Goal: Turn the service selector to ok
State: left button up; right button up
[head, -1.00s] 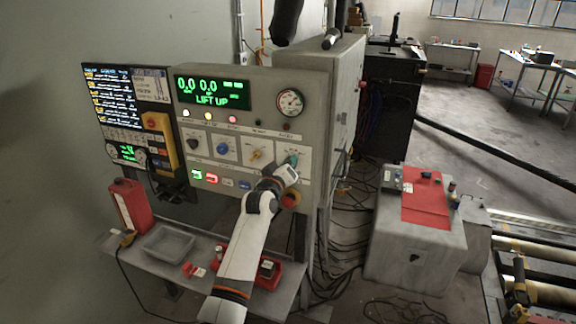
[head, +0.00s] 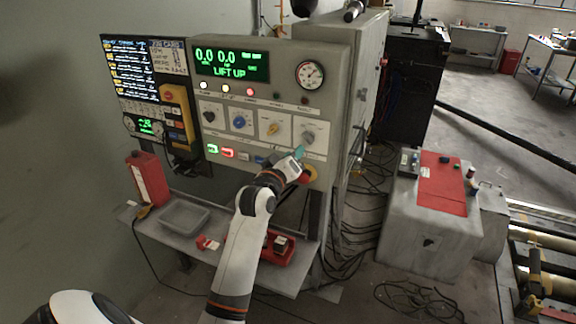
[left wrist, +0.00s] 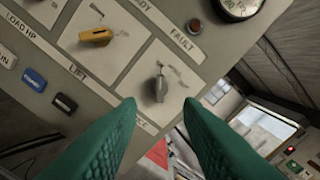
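The panel (head: 262,112) has a row of knobs on white plates. The rightmost is a grey knob (head: 308,137), which stands before my gripper and also shows in the left wrist view (left wrist: 160,86). I take it for the service selector, but its plate lettering is too blurred to read. Its lever stands nearly upright in the left wrist picture. My left gripper (head: 298,153) is just below and in front of this knob. Its green fingers (left wrist: 160,112) are open, with the knob seen between and beyond them, apart from it. My right gripper is not in view.
A yellow knob (head: 272,130) and a blue knob (head: 238,122) sit left of the grey one. A red-and-yellow stop button (head: 309,172) is close under my gripper. A shelf (head: 190,243) with trays runs below. A grey box (head: 395,225) stands right.

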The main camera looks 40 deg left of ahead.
pick_arm(q)
jog(key=shift+v, duration=1.45)
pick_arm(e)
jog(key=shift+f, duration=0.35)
